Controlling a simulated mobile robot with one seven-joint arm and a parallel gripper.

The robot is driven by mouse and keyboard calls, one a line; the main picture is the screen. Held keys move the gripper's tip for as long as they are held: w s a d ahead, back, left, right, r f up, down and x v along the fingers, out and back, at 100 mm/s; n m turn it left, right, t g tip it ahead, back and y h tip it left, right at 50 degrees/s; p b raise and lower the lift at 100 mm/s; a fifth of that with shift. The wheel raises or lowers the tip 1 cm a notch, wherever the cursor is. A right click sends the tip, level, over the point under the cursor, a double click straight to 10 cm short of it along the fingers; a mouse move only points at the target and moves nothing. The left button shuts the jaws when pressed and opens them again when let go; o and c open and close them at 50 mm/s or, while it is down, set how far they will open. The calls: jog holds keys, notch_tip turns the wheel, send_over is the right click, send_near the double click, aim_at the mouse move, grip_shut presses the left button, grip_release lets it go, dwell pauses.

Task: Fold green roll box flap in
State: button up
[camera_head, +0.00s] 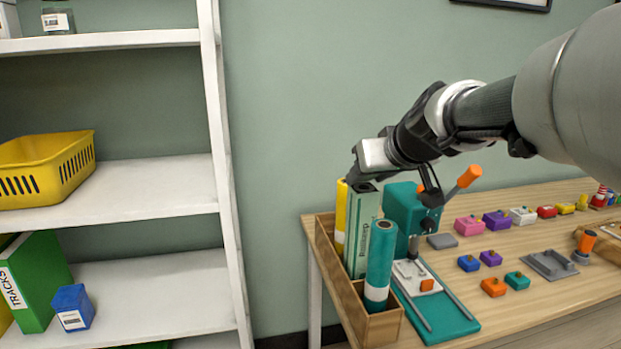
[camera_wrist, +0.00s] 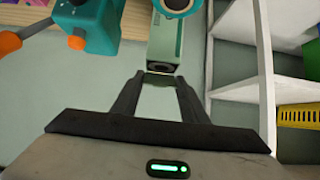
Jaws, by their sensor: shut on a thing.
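The green roll box (camera_head: 362,232) is a tall, pale green box standing upright in a wooden tray at the table's left end. Its top shows a dark opening. In the wrist view the box (camera_wrist: 164,42) is seen from above, with the dark opening at its near end. In the head view my gripper (camera_head: 356,178) is at the box's top and hides most of the flap.
The wooden tray (camera_head: 352,300) also holds a teal roll (camera_head: 380,262) and a yellow roll (camera_head: 341,215). A teal press (camera_head: 408,212) stands close on the right. White shelves (camera_head: 120,195) stand on the left. Small coloured blocks lie on the table.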

jog(key=o, duration=1.1)
jog(key=shift+c, duration=0.2)
jog(key=p+v, duration=0.3)
jog(key=v, duration=1.4)
jog(key=shift+p, duration=0.3)
jog(key=shift+s+r, duration=0.15)
